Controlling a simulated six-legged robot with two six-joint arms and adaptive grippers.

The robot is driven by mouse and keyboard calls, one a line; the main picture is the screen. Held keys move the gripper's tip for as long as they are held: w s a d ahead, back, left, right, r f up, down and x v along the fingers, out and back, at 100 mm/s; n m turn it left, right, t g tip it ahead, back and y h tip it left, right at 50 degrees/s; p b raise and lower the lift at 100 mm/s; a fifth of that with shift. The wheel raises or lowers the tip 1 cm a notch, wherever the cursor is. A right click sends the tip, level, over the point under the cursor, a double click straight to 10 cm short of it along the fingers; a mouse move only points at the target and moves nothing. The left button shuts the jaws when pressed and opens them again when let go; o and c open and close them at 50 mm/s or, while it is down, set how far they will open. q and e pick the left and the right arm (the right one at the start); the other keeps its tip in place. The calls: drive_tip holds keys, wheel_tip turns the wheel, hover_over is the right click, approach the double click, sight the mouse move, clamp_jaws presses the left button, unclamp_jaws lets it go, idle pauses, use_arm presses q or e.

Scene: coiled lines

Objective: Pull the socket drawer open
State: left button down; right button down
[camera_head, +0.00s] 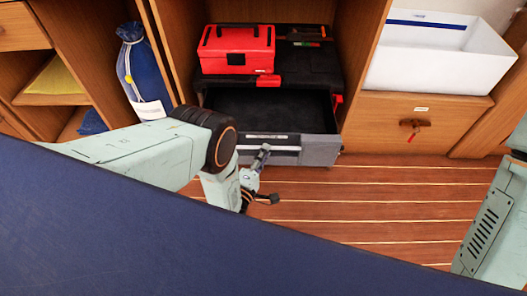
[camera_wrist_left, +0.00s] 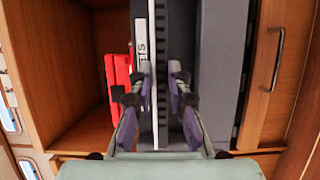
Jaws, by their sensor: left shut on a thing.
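The socket drawer (camera_head: 318,150) is a grey drawer at the bottom of a black tool chest (camera_head: 310,76). It stands pulled out, and its dark inside (camera_head: 270,108) looks empty. My left gripper (camera_head: 264,150) is at the drawer's front edge, near its pale label strip. In the left wrist view the fingers (camera_wrist_left: 161,75) are shut on the drawer's handle (camera_wrist_left: 161,95), a dark ridged strip beside the white label (camera_wrist_left: 142,50). The arm hides the drawer's left front corner. My right gripper is out of view.
A red toolbox (camera_head: 236,48) sits on the chest. A blue bag (camera_head: 139,75) stands at left. A white bin (camera_head: 432,62) sits above a closed wooden drawer (camera_head: 385,120) at right. The striped wooden floor (camera_head: 370,190) in front is clear.

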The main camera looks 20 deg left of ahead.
use_arm(q)
drive_tip(key=shift+s+d, duration=0.2)
drive_tip(key=shift+s, duration=0.4)
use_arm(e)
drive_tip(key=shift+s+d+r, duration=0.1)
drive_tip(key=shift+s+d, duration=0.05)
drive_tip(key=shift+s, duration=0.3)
use_arm(q)
drive_tip(key=c, duration=1.3)
unclamp_jaws()
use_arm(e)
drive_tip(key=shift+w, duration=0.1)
use_arm(q)
drive_tip(key=s, duration=0.7)
drive_tip(key=shift+s+a, duration=0.3)
drive_tip(key=shift+a, duration=0.1)
